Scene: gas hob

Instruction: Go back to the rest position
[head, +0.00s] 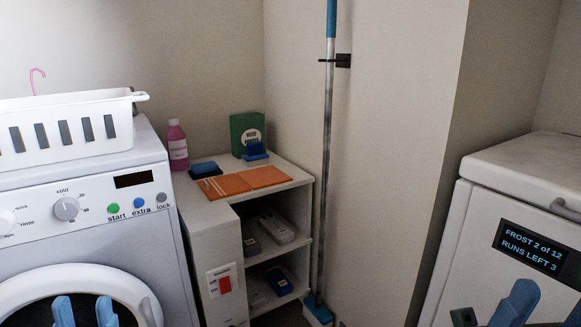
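My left gripper (84,311) shows at the bottom left edge, in front of the washing machine door. Its two blue fingertips stand apart with nothing between them. My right gripper (547,310) shows at the bottom right edge, in front of the white freezer (465,235). One blue finger shows well and a second is partly cut off by the picture edge. They stand apart with nothing seen between them. Neither gripper is seen touching anything. The rest of both arms is mostly out of view.
A washing machine (165,235) with a white basket (65,152) on top stands left. A white shelf unit (212,245) holds a pink bottle (177,150), green box (243,130) and orange cloths (262,177). A broom (327,150) stands against the wall.

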